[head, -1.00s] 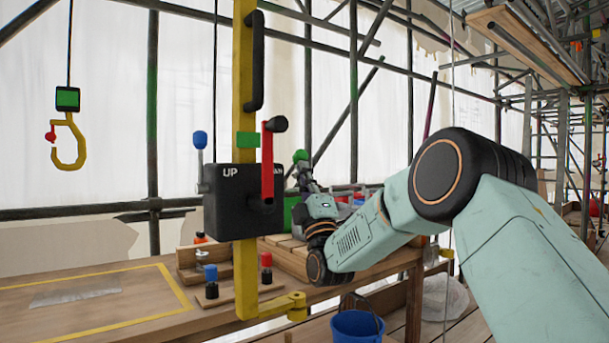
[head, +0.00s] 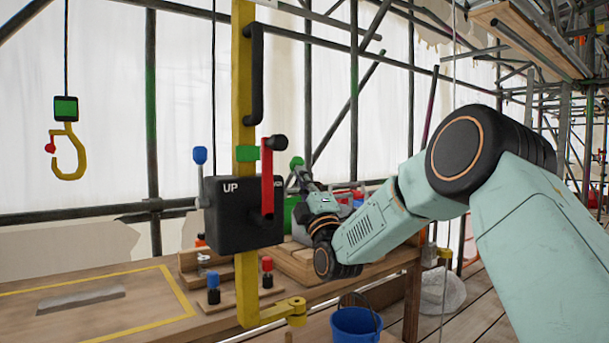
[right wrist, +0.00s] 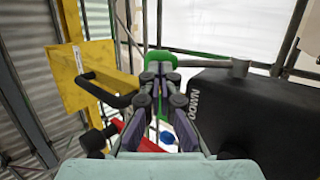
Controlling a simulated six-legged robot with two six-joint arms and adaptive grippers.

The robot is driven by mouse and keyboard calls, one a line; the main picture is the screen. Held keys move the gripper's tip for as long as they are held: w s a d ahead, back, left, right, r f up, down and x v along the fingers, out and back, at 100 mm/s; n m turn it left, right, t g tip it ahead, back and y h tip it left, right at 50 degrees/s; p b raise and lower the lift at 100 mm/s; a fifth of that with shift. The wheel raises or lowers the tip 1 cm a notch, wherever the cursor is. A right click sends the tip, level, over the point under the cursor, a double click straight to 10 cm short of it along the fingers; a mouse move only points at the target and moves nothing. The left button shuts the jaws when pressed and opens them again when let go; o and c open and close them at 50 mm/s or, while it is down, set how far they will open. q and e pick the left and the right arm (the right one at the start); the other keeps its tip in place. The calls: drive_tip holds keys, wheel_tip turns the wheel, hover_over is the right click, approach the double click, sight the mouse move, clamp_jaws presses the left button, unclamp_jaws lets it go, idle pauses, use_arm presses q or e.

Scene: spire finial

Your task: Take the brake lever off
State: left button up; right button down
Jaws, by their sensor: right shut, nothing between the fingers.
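A red lever with a black knob (head: 267,175) stands upright on the near face of a black control box (head: 230,225) marked "UP" on a yellow post. No label shows which lever is the brake lever. The red lever also shows low in the right wrist view (right wrist: 142,137). A blue-knobbed lever (head: 200,160) stands at the box's left side. My right gripper (head: 303,172) is shut and empty, right of the box, by a green knob or part. In the right wrist view its fingertips (right wrist: 162,68) overlap a green part (right wrist: 172,60); contact is unclear. My left gripper is not in view.
A yellow hook (head: 68,158) hangs at the far left. The wooden bench (head: 110,325) holds a grey bar (head: 80,299) inside a yellow outline, and small red and blue knobs. A blue bucket (head: 356,325) stands below. Scaffold poles stand behind.

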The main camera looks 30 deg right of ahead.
drive_tip(key=shift+w+a+r+n+g+y+p, duration=0.1)
drive_tip(key=shift+w+r+n+g+y+p, duration=0.5)
drive_tip(key=shift+p, duration=1.9)
drive_tip(key=shift+w+r+g+y+p, duration=0.1)
drive_tip(key=shift+w+r+g+p, duration=0.8)
drive_tip(key=shift+p, duration=1.6)
drive_tip(key=shift+w+a+r+n+g+y+p, duration=0.1)
drive_tip(key=shift+w+r+n+g+y+p, duration=0.25)
drive_tip(key=shift+r+g+p, duration=1.45)
drive_tip(key=w+f+p, duration=0.1)
drive_tip(key=p, duration=0.2)
drive_tip(key=shift+w+f, duration=0.1)
drive_tip(key=shift+f, duration=0.1)
drive_tip(key=shift+w+r+p, duration=0.15)
drive_tip(key=shift+w+p, duration=0.4)
drive_tip(key=shift+p, duration=0.15)
drive_tip(key=shift+r, duration=0.15)
drive_tip(key=shift+s+a, duration=0.1)
